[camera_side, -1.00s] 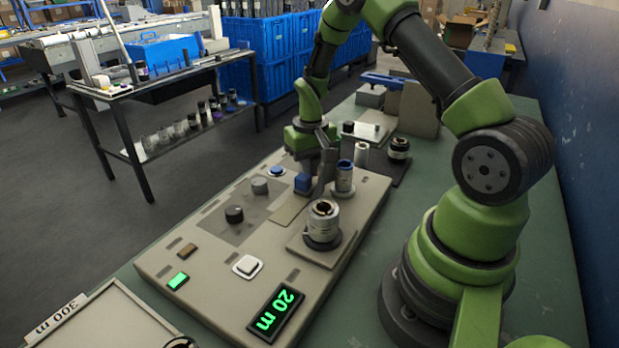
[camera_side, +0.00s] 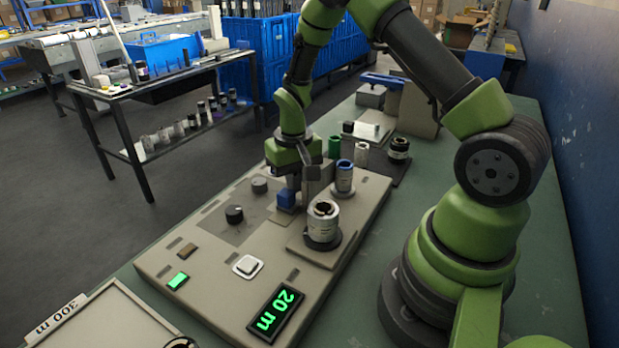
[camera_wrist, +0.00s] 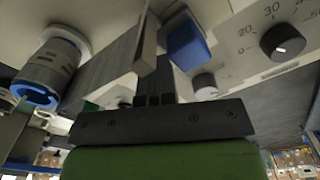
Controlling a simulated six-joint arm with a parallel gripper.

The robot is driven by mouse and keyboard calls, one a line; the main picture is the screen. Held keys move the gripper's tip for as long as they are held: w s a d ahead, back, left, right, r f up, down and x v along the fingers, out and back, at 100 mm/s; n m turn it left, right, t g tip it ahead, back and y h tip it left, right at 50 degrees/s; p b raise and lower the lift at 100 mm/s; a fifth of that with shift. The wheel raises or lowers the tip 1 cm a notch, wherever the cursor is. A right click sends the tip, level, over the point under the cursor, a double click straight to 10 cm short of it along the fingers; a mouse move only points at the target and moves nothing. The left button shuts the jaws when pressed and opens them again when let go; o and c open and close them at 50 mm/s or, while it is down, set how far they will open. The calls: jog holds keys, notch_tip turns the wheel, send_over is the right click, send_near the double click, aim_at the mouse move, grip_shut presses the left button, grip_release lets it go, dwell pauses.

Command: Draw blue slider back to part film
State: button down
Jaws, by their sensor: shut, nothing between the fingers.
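The blue slider (camera_side: 287,198) is a small blue block on the beige machine panel (camera_side: 215,285). It also shows in the wrist view (camera_wrist: 187,45), just right of the fingers. My gripper (camera_side: 294,182) is shut and empty, its fingers pointing down close beside the slider. Whether they touch it I cannot tell. In the wrist view the dark fingers (camera_wrist: 154,85) stand left of the blue block. A silvery roll with a blue ring (camera_side: 344,177) stands behind and right of the slider. A grey plate (camera_wrist: 102,72) lies between roll and fingers; I cannot tell whether it is film.
A larger metal cylinder (camera_side: 323,222) stands on a square base to the front right. A black knob (camera_side: 234,214), a white button (camera_side: 248,266) and a "20 m" display (camera_side: 275,312) are on the panel. The panel's front left is open.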

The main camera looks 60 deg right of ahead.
jog(key=shift+a, duration=0.9)
jog(key=shift+d, duration=0.65)
notch_tip(320, 180, up, 8)
notch_tip(320, 180, up, 8)
jog(key=t, duration=0.2)
send_over(295, 209)
jog(key=s+a+r+n+t+y, duration=0.1)
jog(key=s+a+r+t, duration=0.1)
jog(key=s, duration=0.5)
jog(key=s+a+r+n+t+y, duration=0.1)
jog(key=s+a+r+t, duration=0.2)
jog(key=s+a+r, duration=0.2)
notch_tip(295, 209, up, 2)
jog(key=shift+s+a+r, duration=0.15)
jog(key=shift+s, duration=0.95)
